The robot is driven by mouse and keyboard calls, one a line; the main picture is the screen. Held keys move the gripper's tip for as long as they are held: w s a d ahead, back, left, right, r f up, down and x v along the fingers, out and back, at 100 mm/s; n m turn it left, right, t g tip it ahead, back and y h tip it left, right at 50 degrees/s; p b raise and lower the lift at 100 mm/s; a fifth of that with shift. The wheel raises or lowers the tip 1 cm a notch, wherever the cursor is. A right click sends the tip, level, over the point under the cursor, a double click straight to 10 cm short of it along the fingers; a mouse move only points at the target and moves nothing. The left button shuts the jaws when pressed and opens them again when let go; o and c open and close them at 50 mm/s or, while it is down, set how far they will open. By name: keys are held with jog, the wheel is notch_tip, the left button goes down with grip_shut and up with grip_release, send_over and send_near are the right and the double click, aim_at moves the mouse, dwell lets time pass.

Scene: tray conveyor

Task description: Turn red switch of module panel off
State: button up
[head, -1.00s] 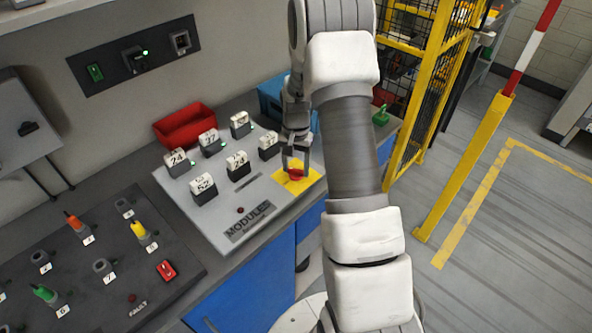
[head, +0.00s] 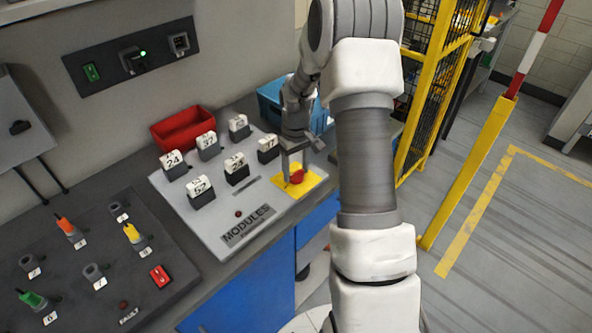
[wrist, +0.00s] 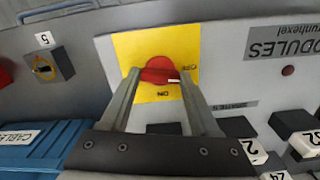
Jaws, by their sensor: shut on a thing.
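The module panel (head: 222,221) is a light grey sloped box marked MODULES. Its red switch (head: 298,176) is a round knob on a yellow plate (head: 283,191) at the panel's right end. In the wrist view the red switch (wrist: 158,62) has a raised handle lying nearly crosswise. The handle's white mark is at its right end, close to the small OFF print; ON is printed below the knob. My gripper (head: 291,180) is down at the switch. In the wrist view my gripper (wrist: 160,76) has its two fingers at the ends of the handle, shut on it.
Numbered blocks (head: 202,190) stand in rows on the panel, left of the switch. A red bin (head: 183,128) and a blue bin (head: 272,97) are behind. A dark panel with plugs and a red switch (head: 161,276) is at left. A yellow fence (head: 440,100) stands right.

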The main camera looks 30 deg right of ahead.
aim_at(296, 172)
jog(key=shift+n, duration=1.1)
jog(key=shift+r, duration=0.1)
jog(key=o, duration=1.4)
jog(key=shift+c, duration=0.2)
notch_tip(296, 172, up, 17)
jog(key=shift+r, duration=0.2)
